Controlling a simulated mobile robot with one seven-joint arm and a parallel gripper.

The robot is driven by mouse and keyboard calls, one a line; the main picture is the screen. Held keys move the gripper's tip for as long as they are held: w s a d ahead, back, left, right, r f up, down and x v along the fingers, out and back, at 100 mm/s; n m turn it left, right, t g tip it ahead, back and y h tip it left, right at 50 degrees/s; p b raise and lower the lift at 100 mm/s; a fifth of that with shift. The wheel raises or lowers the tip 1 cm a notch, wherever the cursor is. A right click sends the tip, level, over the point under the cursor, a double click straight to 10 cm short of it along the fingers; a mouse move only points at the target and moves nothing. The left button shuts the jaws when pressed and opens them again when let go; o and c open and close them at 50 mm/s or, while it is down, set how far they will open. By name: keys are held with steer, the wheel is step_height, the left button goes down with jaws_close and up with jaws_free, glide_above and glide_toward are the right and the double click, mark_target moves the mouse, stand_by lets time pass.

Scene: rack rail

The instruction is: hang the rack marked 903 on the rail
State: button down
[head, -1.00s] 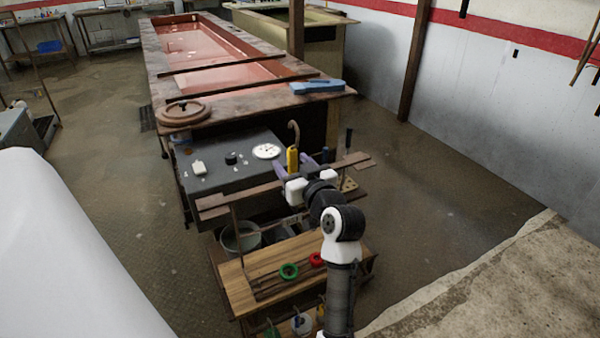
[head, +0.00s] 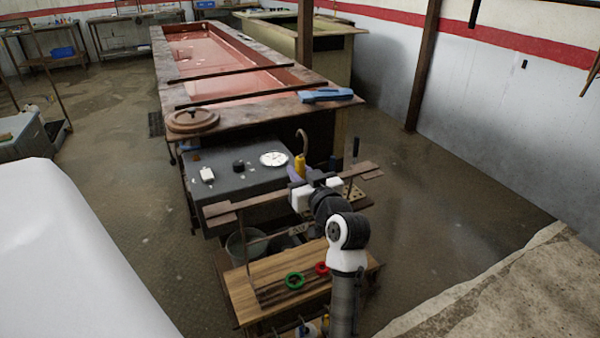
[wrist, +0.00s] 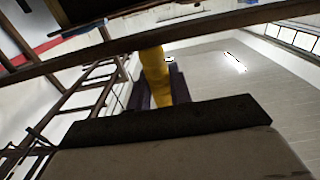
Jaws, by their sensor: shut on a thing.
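My gripper (head: 300,173) is shut on a yellow handle (head: 300,162) with a brown hook (head: 302,138) curving up from its top. The handle also shows in the wrist view (wrist: 154,75), between the purple fingers. I take it to be part of the rack; no 903 mark is readable, and its lower part is hidden. A brown rail (head: 226,208) runs across, with my gripper and wrist in front of its middle. A dark bar, seemingly the rail, crosses the upper wrist view (wrist: 215,20). I cannot tell whether hook and rail touch.
Below is a wooden shelf (head: 252,285) with a green ring (head: 294,280) and a red ring (head: 321,268). A bucket (head: 238,250) stands behind it. A grey cabinet (head: 225,185) carries a white dial (head: 273,159). The floor at right is clear.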

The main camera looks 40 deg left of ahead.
mark_target(303, 163)
steer(key=shift+r, duration=0.2)
steer(key=shift+r+p, duration=1.1)
steer(key=shift+r, duration=0.4)
steer(key=shift+d, duration=0.1)
steer(key=v, duration=0.9)
steer(key=shift+b, duration=0.4)
